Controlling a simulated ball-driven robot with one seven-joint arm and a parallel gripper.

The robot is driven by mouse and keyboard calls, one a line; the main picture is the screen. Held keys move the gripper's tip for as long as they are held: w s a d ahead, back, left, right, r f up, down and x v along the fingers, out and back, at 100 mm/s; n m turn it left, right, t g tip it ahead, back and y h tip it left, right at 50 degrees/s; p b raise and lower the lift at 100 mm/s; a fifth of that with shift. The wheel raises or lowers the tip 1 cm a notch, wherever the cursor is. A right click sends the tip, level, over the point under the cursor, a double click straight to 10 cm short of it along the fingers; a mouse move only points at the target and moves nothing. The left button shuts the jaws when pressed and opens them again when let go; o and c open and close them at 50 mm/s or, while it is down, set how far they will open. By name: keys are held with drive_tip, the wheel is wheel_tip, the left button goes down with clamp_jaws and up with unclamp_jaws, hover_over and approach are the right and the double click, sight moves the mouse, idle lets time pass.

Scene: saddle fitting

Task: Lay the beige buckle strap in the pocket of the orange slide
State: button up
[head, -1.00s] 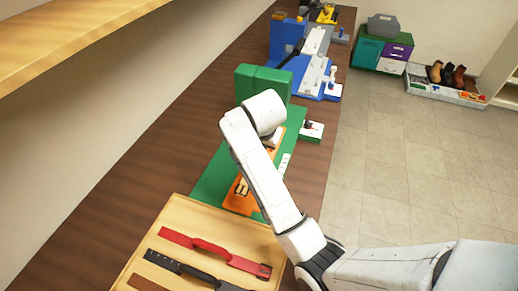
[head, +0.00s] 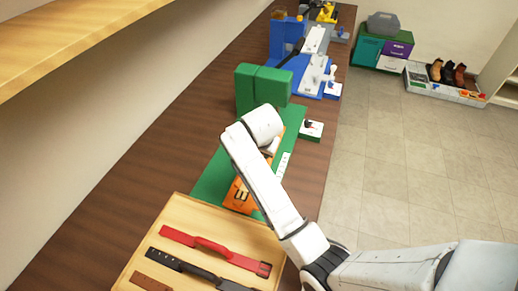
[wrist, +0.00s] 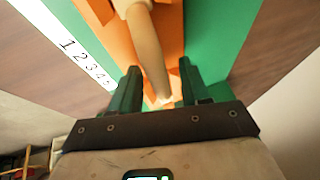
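The orange slide (head: 238,195) lies on a green base (head: 209,184) on the bench; my arm hides part of it. In the wrist view the orange slide (wrist: 172,28) runs up the picture with raised edges. The beige strap (wrist: 150,50) lies lengthwise over the slide, its lower end passing between my fingers. I cannot tell whether it is fully seated in the pocket. My gripper (wrist: 158,85) has its two dark green fingers apart, one on each side of the strap, with a visible gap on the right. My arm hides the gripper in the head view.
A wooden tray (head: 178,208) in front holds red, black and brown straps. A green block (head: 262,90) stands behind the slide. A white numbered scale (wrist: 75,50) runs beside the slide. A small green-and-white box (head: 311,130) and blue fixtures (head: 318,75) stand farther back.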

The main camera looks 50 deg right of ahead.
drive_tip(key=v, duration=1.2)
drive_tip(key=shift+r, duration=0.2)
